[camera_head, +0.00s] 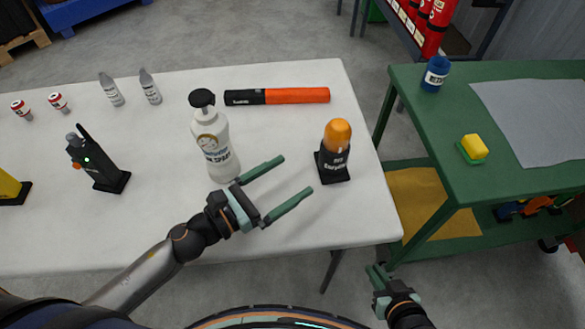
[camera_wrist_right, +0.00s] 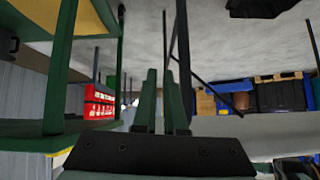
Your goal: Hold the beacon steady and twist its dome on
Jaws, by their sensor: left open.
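The beacon (camera_head: 333,165) stands upright near the right end of the white table, with a square black base and a dark body with lettering. Its orange dome (camera_head: 338,132) sits on top of the body; how firmly it is seated cannot be seen. My left gripper (camera_head: 297,175) is open and empty, left of the beacon, its two green fingers pointing toward it without touching. My right gripper (camera_head: 376,273) is low, off the table's front right corner, away from the beacon. In the right wrist view its fingers (camera_wrist_right: 165,95) are close together with a narrow gap and nothing between them.
A white spray bottle (camera_head: 213,145) stands just behind my left gripper. An orange and black tube (camera_head: 277,96) lies behind the beacon. A radio (camera_head: 98,163) stands at the left. A green bench (camera_head: 450,160) with a blue jar (camera_head: 435,74) and yellow sponge (camera_head: 473,148) stands right.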

